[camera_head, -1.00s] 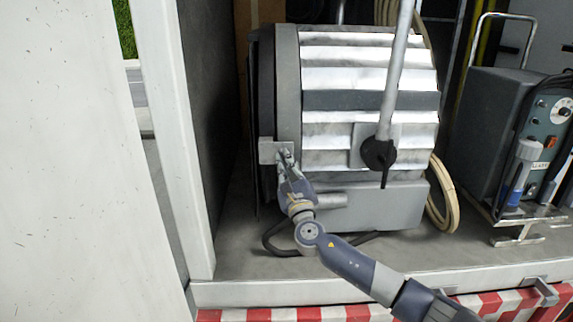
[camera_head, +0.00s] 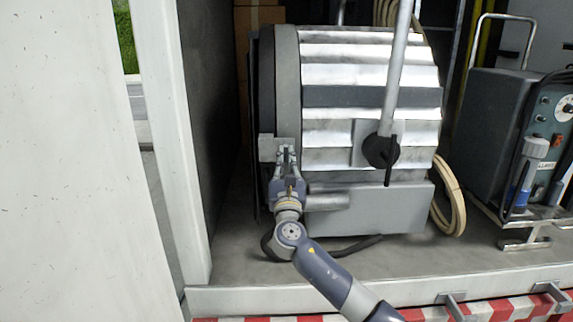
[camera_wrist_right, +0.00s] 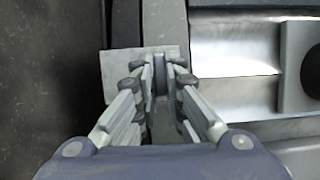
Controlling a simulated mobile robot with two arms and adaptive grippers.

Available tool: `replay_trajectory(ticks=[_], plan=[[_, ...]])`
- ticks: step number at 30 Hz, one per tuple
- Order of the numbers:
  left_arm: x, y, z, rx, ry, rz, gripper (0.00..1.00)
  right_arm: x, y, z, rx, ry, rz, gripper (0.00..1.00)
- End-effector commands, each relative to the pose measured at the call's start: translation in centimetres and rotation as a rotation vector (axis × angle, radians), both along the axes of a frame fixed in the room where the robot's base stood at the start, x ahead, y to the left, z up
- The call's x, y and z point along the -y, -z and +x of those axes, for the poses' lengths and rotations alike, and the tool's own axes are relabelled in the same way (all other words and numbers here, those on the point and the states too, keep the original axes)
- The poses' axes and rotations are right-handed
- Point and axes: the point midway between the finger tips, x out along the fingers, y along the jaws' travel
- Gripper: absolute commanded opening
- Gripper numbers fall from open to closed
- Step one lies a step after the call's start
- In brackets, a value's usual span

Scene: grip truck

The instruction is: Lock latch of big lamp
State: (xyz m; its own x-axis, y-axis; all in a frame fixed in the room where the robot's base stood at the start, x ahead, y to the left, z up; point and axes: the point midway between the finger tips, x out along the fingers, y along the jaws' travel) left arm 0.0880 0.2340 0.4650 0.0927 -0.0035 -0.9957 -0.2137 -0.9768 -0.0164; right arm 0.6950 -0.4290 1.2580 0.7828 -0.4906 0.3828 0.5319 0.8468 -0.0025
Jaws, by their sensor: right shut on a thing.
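The big lamp (camera_head: 370,75) is a grey drum with pale ribs, standing on the truck floor. Its latch (camera_head: 267,149) is a light grey plate at the lamp's left front edge. It also shows in the right wrist view (camera_wrist_right: 116,66). My right gripper (camera_head: 286,152) is at the latch, with its fingers pointing up and away. In the right wrist view its fingertips (camera_wrist_right: 160,68) are closed around a narrow part of the latch, which they mostly hide. My left gripper is in neither view.
A grey bar (camera_head: 394,75) with a black knob stands at the lamp's front. A power box (camera_head: 492,130) with a blue-handled item stands on the right. The truck's white post (camera_head: 174,130) is on the left. Coiled cable (camera_head: 452,200) lies beside the lamp.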

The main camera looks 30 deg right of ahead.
Motion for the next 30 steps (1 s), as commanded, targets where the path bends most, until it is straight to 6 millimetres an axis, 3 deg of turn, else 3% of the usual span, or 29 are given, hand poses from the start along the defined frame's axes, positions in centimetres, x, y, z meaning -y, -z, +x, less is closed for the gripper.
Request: replay_trajectory(ticks=[14, 15, 17, 18, 30], plan=[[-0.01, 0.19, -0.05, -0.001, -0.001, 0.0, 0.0, -0.41, 0.04, 0.14, 0.01, -0.012, 0.018, 0.0], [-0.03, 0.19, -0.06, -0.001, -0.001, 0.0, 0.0, -0.42, 0.05, 0.13, 0.01, -0.012, 0.018, 0.14], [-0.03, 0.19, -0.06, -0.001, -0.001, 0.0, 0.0, -0.41, 0.04, 0.14, 0.011, -0.011, 0.019, 0.28], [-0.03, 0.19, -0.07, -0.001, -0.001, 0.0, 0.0, -0.38, 0.04, 0.12, 0.01, -0.011, 0.018, 0.3], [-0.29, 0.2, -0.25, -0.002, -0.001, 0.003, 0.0, -0.51, 0.36, -0.36, 0.008, -0.006, 0.016, 0.3]])
